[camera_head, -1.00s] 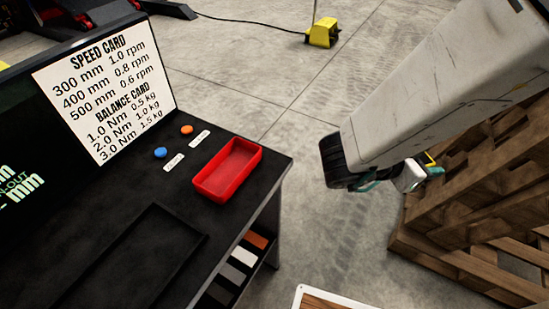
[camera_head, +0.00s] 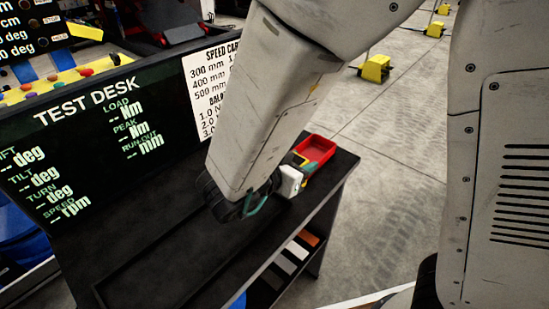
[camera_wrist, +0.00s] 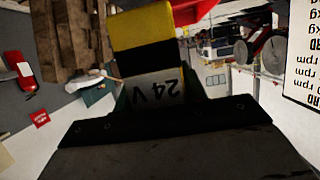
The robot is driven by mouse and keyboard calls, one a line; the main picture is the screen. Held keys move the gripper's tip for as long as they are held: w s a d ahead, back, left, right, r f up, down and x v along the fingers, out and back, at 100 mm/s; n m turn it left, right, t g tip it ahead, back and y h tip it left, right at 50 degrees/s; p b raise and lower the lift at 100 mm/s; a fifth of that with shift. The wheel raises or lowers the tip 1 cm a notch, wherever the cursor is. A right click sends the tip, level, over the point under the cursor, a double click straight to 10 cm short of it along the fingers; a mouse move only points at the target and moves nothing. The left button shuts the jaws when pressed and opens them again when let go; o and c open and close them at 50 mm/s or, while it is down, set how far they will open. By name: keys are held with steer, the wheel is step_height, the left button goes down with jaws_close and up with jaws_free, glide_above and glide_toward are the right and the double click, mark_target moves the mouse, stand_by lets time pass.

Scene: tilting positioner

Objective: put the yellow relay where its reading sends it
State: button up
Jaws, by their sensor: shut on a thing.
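My gripper (camera_head: 303,172) is shut on the yellow relay (camera_head: 297,159), above the black desk near the red tray. In the wrist view the relay (camera_wrist: 146,28) shows a yellow top, a black band and a pale face marked "24 V", upside down, between the jaws (camera_wrist: 155,100). The test desk screen (camera_head: 85,145) shows dashes for lift, tilt, turn, speed, load, peak and run-out. The speed and balance card (camera_head: 208,85) is partly hidden by my arm. The red tray (camera_head: 318,147) sits at the desk's right end, partly hidden behind the gripper.
The black desk (camera_head: 200,270) has a shallow recess and a lower shelf with several coloured strips (camera_head: 290,262). A panel with coloured buttons (camera_head: 75,85) stands behind on the left. Yellow floor units (camera_head: 375,68) stand beyond. Floor right of the desk is clear.

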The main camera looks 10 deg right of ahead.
steer(key=shift+w+a, duration=0.2)
steer(key=shift+w+d+f, duration=0.85)
steer(key=shift+w+d, duration=0.6)
steer(key=shift+w, duration=0.6)
steer(key=shift+w+d+f, duration=0.8)
steer(key=shift+w+d, duration=0.65)
steer(key=shift+w, duration=0.65)
steer(key=shift+w+d+f, duration=0.85)
steer(key=shift+w+d, duration=0.6)
steer(key=shift+w, duration=0.6)
steer(key=shift+f, duration=0.15)
steer(key=o, duration=1.1)
